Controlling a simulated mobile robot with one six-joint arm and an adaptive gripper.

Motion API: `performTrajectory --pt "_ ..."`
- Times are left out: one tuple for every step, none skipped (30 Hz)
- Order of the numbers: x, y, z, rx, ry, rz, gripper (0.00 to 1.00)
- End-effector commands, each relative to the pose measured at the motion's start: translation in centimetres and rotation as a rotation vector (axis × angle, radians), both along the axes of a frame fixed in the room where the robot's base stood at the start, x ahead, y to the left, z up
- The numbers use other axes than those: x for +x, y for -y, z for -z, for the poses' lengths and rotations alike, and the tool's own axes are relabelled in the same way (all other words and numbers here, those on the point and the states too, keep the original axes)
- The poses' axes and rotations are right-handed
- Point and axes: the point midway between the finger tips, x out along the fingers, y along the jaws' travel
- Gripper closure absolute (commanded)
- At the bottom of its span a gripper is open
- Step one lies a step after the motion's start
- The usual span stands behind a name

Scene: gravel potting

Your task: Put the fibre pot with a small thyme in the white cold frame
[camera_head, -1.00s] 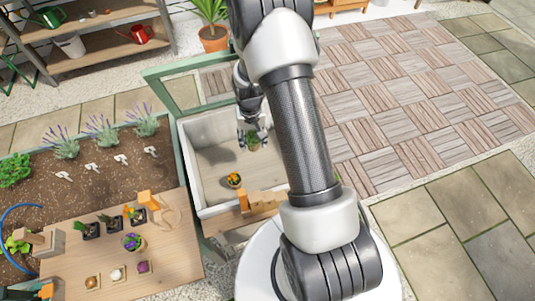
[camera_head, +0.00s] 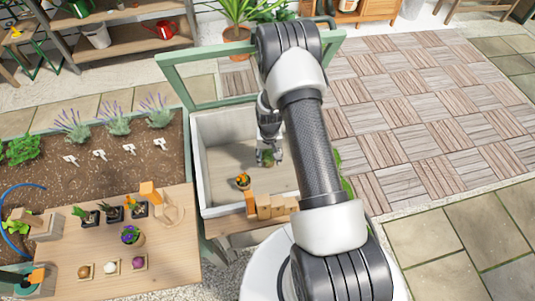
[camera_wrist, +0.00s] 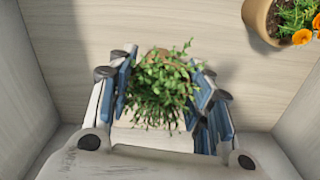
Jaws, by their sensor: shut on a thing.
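The fibre pot with the small thyme (camera_wrist: 160,88) is between the fingers of my gripper (camera_wrist: 163,95) in the wrist view. Its leafy green top hides most of the pot; a bit of brown rim shows. In the head view the thyme (camera_head: 266,158) is small below my gripper (camera_head: 268,154), inside the white cold frame (camera_head: 218,172). My gripper is shut on the pot. The pale floor of the cold frame (camera_wrist: 95,50) lies under it; I cannot tell whether the pot touches it.
A pot with orange flowers (camera_head: 243,181) stands in the cold frame, left of my gripper. Its green-framed lid (camera_head: 187,85) is raised. A wooden table (camera_head: 165,255) at left holds several small plants. Bare floor lies around the held pot.

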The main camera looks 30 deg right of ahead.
Motion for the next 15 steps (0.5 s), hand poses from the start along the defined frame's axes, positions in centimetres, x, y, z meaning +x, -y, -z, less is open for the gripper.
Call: performTrajectory --pt "1.1 0.3 0.2 -0.002 0.006 0.0 0.79" --pt "1.6 0.4 0.3 -0.001 0.005 0.0 0.79" --pt "2.2 0.6 0.3 -0.001 0.005 0.0 0.79" --pt "2.6 0.7 0.3 -0.001 0.004 0.0 0.79" --pt "2.7 0.8 0.5 0.0 0.001 0.0 0.79" --pt "2.5 0.7 1.1 0.0 -0.002 0.0 0.79" --pt "2.5 0.7 1.2 0.0 -0.001 0.0 0.79" --pt "2.5 0.7 1.3 0.0 -0.001 0.0 0.79" --pt "2.5 0.7 1.3 -0.001 0.0 0.0 0.79" --pt "2.5 0.7 1.3 -0.001 0.0 0.0 0.79" --pt "2.5 0.7 1.2 -0.001 0.0 0.0 0.79" --pt "2.5 0.7 1.2 -0.001 0.0 0.0 0.79" --pt "2.5 0.7 1.1 -0.001 0.0 0.0 0.79" --pt "2.5 0.7 1.1 -0.001 0.0 0.0 0.79" --pt "2.5 0.7 1.1 -0.001 0.0 0.0 0.79"
